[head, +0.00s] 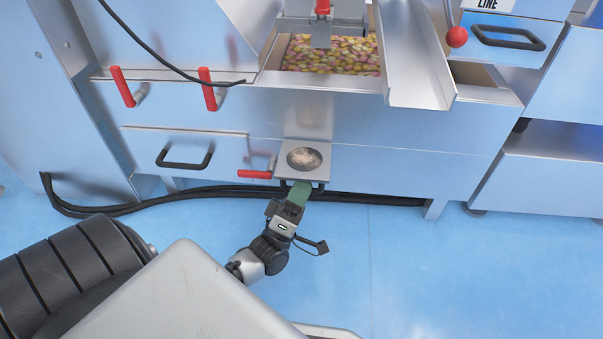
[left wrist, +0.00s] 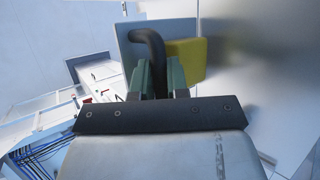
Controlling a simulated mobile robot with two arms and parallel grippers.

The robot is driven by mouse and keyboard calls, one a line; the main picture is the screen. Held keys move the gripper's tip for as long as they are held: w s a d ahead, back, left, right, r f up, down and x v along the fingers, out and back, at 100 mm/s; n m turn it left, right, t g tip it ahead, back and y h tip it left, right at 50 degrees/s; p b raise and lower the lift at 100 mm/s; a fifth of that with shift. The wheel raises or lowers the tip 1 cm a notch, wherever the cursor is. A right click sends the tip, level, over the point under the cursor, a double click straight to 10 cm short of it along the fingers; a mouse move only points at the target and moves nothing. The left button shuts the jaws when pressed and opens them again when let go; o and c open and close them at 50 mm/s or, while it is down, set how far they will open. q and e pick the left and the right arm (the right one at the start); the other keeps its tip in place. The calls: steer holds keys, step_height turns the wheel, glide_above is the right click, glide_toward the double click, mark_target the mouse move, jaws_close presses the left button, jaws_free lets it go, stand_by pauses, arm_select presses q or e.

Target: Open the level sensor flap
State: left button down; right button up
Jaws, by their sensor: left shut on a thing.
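A small square metal panel (head: 285,164) sits low on the front of the machine in the head view. It surrounds a round sensor face (head: 304,158) covered in pale brownish dust. My left gripper (head: 298,192), with green fingers, is at the panel's lower edge. It is shut on the flap's black handle (left wrist: 150,45), which stands between the fingers in the left wrist view. A grey plate (left wrist: 129,38) and a yellow block (left wrist: 187,60) show beside the handle. The fingers partly hide the handle in the head view, and I cannot tell how far the flap is open. My right gripper is not in view.
A red lever (head: 255,174) sits just left of the panel, beside a drawer handle (head: 184,160). Black cables (head: 230,190) run along the floor under the machine. A hopper of colourful snacks (head: 333,55) is above. The blue floor at the right is clear.

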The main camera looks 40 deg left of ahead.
arm_select(q)
steer(key=shift+a, duration=0.15)
steer(key=c, duration=1.4)
jaws_free()
steer(key=shift+s+f+p, duration=0.25)
steer(key=shift+s+p, duration=0.05)
steer(key=p+v, duration=0.2)
steer(key=v, duration=0.8)
steer(key=shift+f+p, duration=0.15)
steer(key=shift+p, duration=0.25)
